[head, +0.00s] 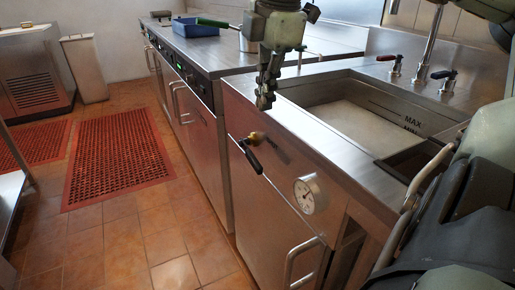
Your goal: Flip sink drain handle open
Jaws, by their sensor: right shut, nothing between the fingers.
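The sink drain handle (250,157) is a black lever on a brass valve fitting on the front steel panel below the sink. It slants from upper left to lower right. The steel sink (350,122) is set in the counter above, with MAX and MIN marks on its inner wall. My right gripper (265,101) hangs from the top of the view with its fingers pointing down. It is shut and empty, and in the picture it is above the handle, apart from it. My left gripper is not in view.
A round dial gauge (311,195) and a cabinet pull handle (304,262) sit on the front panel. Taps with a red lever (388,58) and a black lever (444,75) stand behind the sink. A blue tray (195,29) is on the far counter.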

